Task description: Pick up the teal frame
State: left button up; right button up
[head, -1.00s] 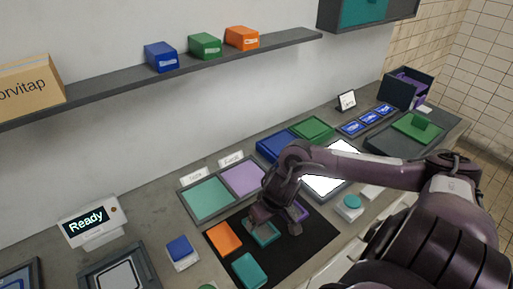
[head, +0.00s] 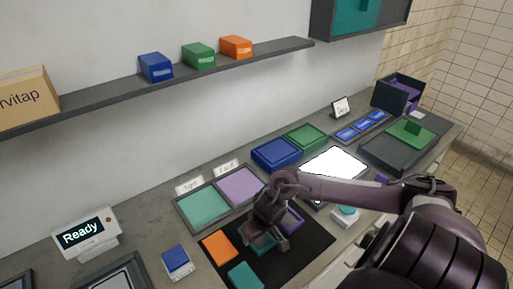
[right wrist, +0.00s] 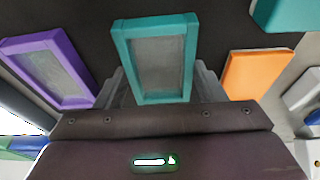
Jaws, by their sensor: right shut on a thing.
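The teal frame (head: 262,244) is on the black mat in the head view, partly hidden by my right gripper (head: 270,240). In the right wrist view the teal frame (right wrist: 156,24) is a rectangular border around a grey, see-through-looking middle. It sits between the two fingers of my right gripper (right wrist: 155,88), which are shut on its sides. Whether it touches the mat or is slightly raised I cannot tell. My left gripper is not in view.
On the black mat (head: 312,252) lie a purple frame (head: 293,219), an orange piece (head: 219,246) and a teal piece (head: 245,276) close around the gripper. Behind are a tray with teal (head: 203,206) and lilac (head: 240,185) panels. The mat's right part is clear.

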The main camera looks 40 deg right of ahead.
jog(key=shift+c, duration=1.1)
jog(key=shift+r, duration=0.1)
